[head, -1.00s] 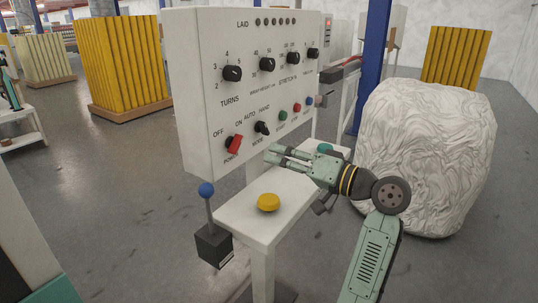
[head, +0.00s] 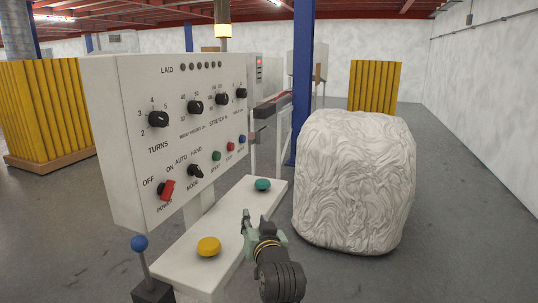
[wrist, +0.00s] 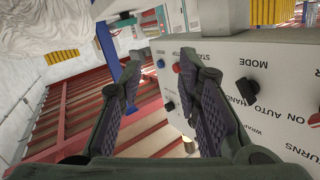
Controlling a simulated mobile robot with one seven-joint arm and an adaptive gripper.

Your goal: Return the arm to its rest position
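My gripper (head: 251,226) is in the lower middle of the head view, in front of the right part of the white shelf (head: 222,228). In the wrist view its two dark padded fingers (wrist: 162,85) are spread apart with nothing between them. The head view shows only a short end of my arm, at the bottom edge. The control panel (head: 118,98) stands left of the gripper, apart from it. In the wrist view the panel (wrist: 285,75) appears upside down on the right, beyond the fingers.
The shelf holds a yellow button (head: 208,246) and a green button (head: 262,184). A blue-knobbed lever (head: 140,243) stands at lower left. A large white wrapped bundle (head: 355,180) is to the right, before a blue post (head: 303,85). Grey floor (head: 455,220) is open at far right.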

